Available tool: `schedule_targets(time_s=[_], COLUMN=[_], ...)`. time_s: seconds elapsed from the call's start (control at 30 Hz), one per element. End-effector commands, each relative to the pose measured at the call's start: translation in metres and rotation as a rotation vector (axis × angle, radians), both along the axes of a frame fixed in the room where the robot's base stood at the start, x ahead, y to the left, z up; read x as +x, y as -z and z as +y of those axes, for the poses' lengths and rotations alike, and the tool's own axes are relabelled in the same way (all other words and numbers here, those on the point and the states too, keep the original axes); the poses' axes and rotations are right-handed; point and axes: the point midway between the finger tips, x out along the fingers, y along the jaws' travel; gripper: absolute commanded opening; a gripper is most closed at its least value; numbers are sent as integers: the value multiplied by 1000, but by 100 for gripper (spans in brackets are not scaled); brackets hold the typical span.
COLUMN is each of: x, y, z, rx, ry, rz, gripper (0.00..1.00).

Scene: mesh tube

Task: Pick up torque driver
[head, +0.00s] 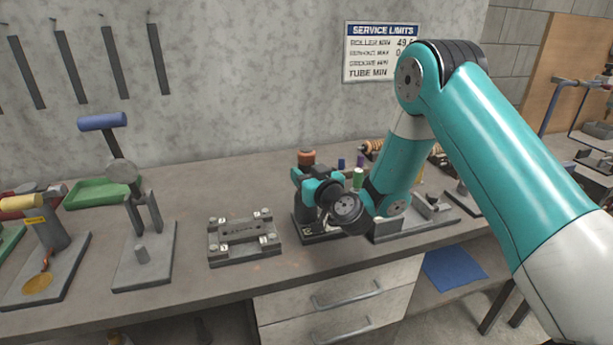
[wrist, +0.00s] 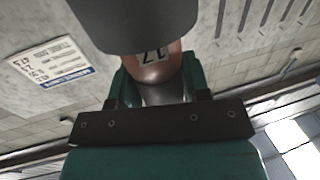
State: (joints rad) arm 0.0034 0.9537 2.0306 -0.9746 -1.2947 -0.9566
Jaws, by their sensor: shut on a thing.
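The torque driver seems to be the copper-brown round piece (wrist: 158,68) with a white label in the wrist view. It sits between the jaws of my gripper (wrist: 160,95), which is shut on it. A dark grey cylinder (wrist: 135,22) covers its upper part in that view; I cannot tell whether it belongs to the driver. In the head view my gripper (head: 312,180) is over the bench, above a dark stand (head: 318,238). A brown cap (head: 306,157) shows just above the gripper, apparently the driver's top. The driver's lower end is hidden.
A grey fixture plate (head: 243,240) lies left of my gripper. Small coloured parts and a grey fixture (head: 415,228) stand right. The bench front is clear.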

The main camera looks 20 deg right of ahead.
Motion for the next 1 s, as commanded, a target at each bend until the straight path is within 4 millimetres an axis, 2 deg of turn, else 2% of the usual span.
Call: schedule_targets(time_s=[0.27,0.7,0.83,1.0], x=[1,0,0,0], y=[-48,-152,-174,-191], z=[2,2,1,1], rx=[0,0,0,1], ry=[-2,-2,-1,-2], rz=[-7,-8,-8,-7], gripper=[15,15,15,15])
